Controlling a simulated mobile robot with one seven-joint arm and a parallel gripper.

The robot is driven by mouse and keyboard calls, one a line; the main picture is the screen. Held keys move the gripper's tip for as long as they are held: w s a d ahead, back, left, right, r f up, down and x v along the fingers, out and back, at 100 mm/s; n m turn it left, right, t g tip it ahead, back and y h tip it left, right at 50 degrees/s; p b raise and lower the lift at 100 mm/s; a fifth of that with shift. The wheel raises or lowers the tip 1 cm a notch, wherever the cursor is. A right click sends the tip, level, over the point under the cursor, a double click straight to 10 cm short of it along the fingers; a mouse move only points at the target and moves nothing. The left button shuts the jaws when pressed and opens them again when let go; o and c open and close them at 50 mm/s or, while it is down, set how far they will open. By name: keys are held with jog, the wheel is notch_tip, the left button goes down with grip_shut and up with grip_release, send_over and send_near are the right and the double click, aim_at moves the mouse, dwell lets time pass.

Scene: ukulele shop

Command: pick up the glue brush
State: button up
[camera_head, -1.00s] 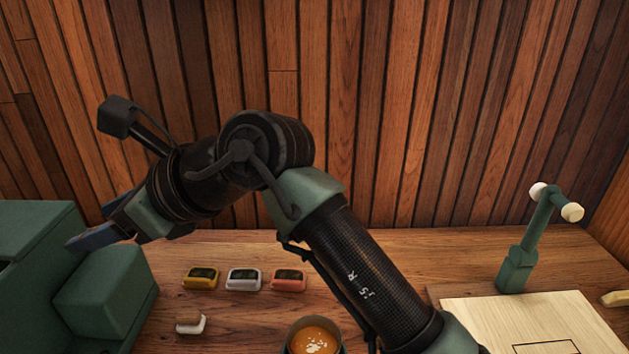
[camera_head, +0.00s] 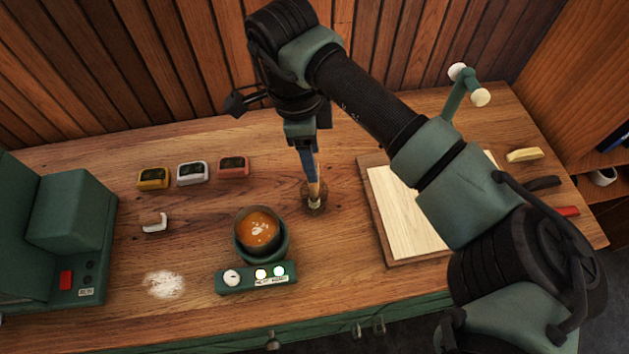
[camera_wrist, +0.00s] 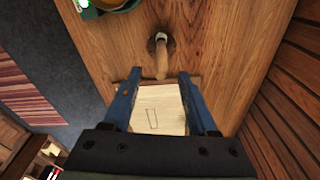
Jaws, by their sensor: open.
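The glue brush (camera_head: 314,191) has a pale wooden handle and a light ferrule. It appears to stand roughly upright, handle up, in a small dark round base on the bench, right of the glue pot. It also shows in the wrist view (camera_wrist: 161,62), with its handle end pointing towards my jaws. My gripper (camera_head: 314,172) points down just above and around the handle's top. In the wrist view its blue fingers (camera_wrist: 159,74) are spread apart, with the handle end near the middle between the tips. The jaws hold nothing. The head view partly hides the handle behind a finger.
The pot of orange liquid (camera_head: 257,230) stands close left of the brush, behind a green control box (camera_head: 256,278). A pale board (camera_head: 400,215) lies to the right under my arm. A green stand (camera_head: 459,95) is at the back right.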

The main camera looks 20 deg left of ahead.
aim_at(314, 186)
jog(key=shift+w+d+f+p, duration=0.15)
jog(key=shift+f+p, duration=0.35)
jog(key=shift+f, duration=1)
jog(key=shift+w+d+f+p, duration=0.1)
jog(key=shift+d+f+p, duration=0.3)
jog(key=shift+f, duration=1.1)
jog(key=shift+a, duration=0.15)
grip_shut()
